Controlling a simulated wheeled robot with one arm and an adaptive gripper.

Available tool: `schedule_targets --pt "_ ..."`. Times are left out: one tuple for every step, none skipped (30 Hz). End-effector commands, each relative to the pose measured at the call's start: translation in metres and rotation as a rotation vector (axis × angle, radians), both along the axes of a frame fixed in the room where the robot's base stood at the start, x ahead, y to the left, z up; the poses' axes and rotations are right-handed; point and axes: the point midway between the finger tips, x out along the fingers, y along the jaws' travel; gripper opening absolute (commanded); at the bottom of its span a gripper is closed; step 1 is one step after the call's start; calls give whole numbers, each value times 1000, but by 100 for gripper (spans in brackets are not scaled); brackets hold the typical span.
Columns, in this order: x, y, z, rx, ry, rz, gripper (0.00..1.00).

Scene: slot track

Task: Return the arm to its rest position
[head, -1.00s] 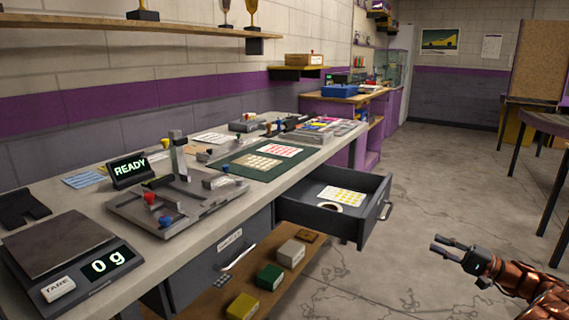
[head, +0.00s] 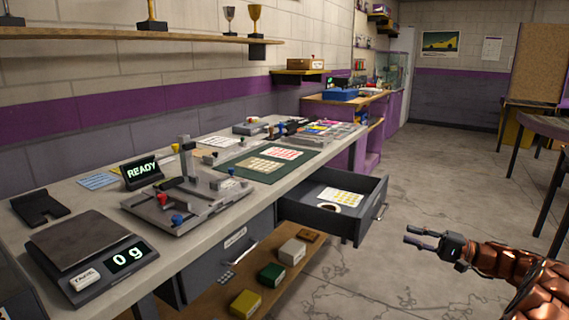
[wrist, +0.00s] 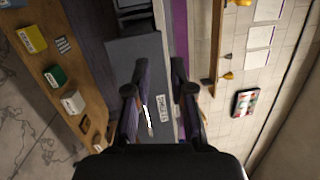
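My gripper (head: 422,238) is at the lower right of the head view, over the floor and to the right of the open drawer (head: 375,212). Its two fingers are apart with nothing between them. In the wrist view the gripper (wrist: 155,85) also shows open and empty, its fingers spread. My copper-coloured arm reaches in from the lower right corner of the head view, clear of the bench.
The workbench (head: 110,215) carries a scale (head: 75,245) reading 0 g and a fixture with a READY display (head: 140,171). The drawer stands open with a yellow-dotted sheet (head: 340,195). Boxes lie on the lower shelf (head: 215,296).

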Motion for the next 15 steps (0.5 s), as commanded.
schedule_targets --pt "-2 15 19 -10 8 25 23" --pt "-3 24 26 -17 16 40 23" --pt "-6 38 34 -25 33 63 23" --pt "-9 49 42 -32 44 83 23" --pt "-12 60 49 -43 55 102 23" --pt "-16 74 58 -57 69 126 23" --pt "-20 84 64 -70 82 144 23" --pt "-24 95 69 -81 93 161 23" --pt "-30 108 78 -98 107 184 23" --pt "-34 118 83 -112 119 200 23" --pt "-39 127 88 -126 130 217 23" --pt "-46 140 95 -147 144 238 23" --pt "-52 149 100 -163 153 256 23" --pt "-58 159 105 -179 164 275 23" --pt "-67 171 110 -202 179 297 23"
